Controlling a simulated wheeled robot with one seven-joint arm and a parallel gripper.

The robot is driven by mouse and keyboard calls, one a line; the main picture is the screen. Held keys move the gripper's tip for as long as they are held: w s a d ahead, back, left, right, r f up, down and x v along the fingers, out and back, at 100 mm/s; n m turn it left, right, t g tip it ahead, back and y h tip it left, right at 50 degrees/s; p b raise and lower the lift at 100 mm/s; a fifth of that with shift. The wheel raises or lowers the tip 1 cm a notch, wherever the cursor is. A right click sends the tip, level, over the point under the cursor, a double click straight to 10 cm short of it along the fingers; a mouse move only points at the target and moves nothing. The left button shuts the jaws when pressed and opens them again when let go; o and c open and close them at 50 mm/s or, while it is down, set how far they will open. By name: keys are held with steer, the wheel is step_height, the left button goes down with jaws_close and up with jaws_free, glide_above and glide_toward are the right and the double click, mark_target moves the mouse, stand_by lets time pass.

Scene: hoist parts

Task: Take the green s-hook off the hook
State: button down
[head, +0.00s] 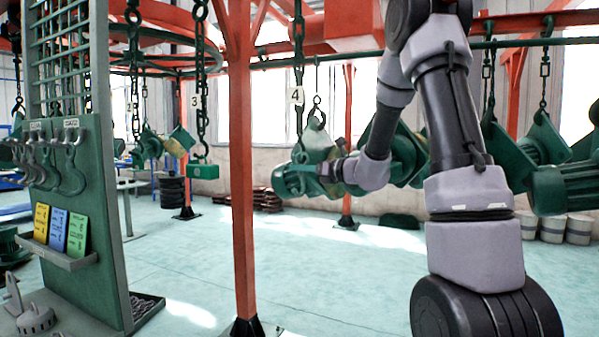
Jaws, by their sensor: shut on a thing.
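My gripper (336,164) is at the end of my arm in the middle of the head view, pointing left, below the number 4 tag. It is shut on a green piece (318,138), which I take to be the green s-hook. This piece is right under a thin dark hook (317,106) that hangs from above. I cannot tell whether the two still touch. The fingertips are small and blend with the green machinery behind, so the exact grip is unclear.
A chain with a number 4 tag (297,96) hangs just left of my gripper. A red post (241,170) stands further left. A green panel (95,200) at the left carries several hooks. Green hoist motors (565,188) hang at the right. The floor between is clear.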

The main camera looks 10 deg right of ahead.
steer(key=shift+w+d+r, duration=0.15)
steer(key=shift+w+r, duration=0.1)
steer(key=shift+w, duration=0.05)
steer(key=shift+w+f, duration=0.1)
steer(key=shift+w+d+f, duration=0.1)
steer(key=shift+w+f, duration=0.2)
steer(key=shift+w, duration=0.35)
steer(key=shift+w+d+f, duration=0.1)
steer(key=shift+w+f, duration=0.2)
steer(key=shift+w, duration=0.35)
steer(key=shift+w+d+f, duration=0.1)
steer(key=shift+w+f, duration=0.2)
steer(key=shift+w, duration=0.35)
steer(key=shift+r, duration=0.35)
steer(key=shift+s+a, duration=0.1)
steer(key=shift+a, duration=0.05)
